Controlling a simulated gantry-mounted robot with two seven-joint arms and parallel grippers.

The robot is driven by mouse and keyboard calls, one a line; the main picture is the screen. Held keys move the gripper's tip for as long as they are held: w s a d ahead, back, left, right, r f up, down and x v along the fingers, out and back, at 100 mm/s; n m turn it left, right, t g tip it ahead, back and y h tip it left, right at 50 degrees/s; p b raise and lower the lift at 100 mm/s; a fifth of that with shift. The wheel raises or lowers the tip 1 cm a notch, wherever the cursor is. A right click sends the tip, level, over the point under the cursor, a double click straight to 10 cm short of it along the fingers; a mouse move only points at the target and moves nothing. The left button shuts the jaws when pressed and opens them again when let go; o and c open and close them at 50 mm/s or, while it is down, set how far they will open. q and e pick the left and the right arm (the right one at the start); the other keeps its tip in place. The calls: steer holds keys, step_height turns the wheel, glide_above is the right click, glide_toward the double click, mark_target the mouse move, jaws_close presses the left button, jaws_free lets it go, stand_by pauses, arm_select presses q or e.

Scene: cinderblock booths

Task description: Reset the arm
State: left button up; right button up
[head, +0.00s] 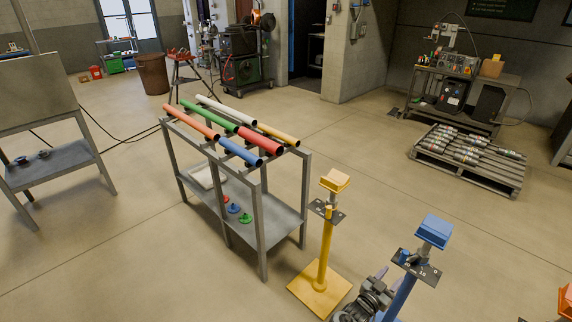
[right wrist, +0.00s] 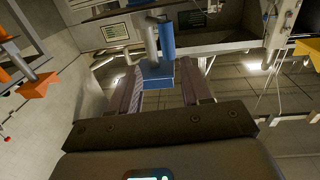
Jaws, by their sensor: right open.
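My right gripper (head: 385,273) is low in the head view, beside the blue stand (head: 398,298). In the right wrist view its two fingers (right wrist: 162,88) are spread apart with nothing held between them. The blue block (right wrist: 158,75) of the stand shows beyond the gap, at an upside-down angle. I cannot tell how close the fingers are to the stand. My left gripper is not in view.
A yellow stand (head: 325,250) is left of the gripper. A grey rack (head: 263,225) carries several coloured tubes. A wooden pallet (head: 468,174) with metal cylinders lies at the right. An orange piece (head: 566,302) shows at the lower right edge. Open floor lies between.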

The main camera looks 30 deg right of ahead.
steer(key=s+d+n+t+p, duration=0.1)
steer(key=s+d+n+t, duration=0.1)
steer(key=s+n+t, duration=0.35)
steer(key=w+a+r+n+t+y+p, duration=0.15)
steer(key=a+n+y, duration=0.35)
steer(key=a, duration=0.7)
steer(key=w+a+r+n+t+y, duration=0.2)
steer(key=w+a+n+y, duration=0.1)
steer(key=a+y, duration=0.65)
steer(key=s+a+r+n+g+y, duration=0.25)
steer(key=s+a, duration=0.35)
steer(key=a, duration=0.3)
steer(key=s+a+r+n+g+y, duration=0.1)
steer(key=s+a+r+n+g, duration=0.25)
steer(key=a, duration=0.55)
step_height(320, 180, up, 36)
steer(key=s+g+p, duration=0.1)
steer(key=s+p, duration=0.1)
steer(key=p, duration=3.6)
steer(key=shift+s+d+m, duration=0.2)
steer(key=shift+s+m, duration=0.05)
steer(key=shift+m, duration=0.2)
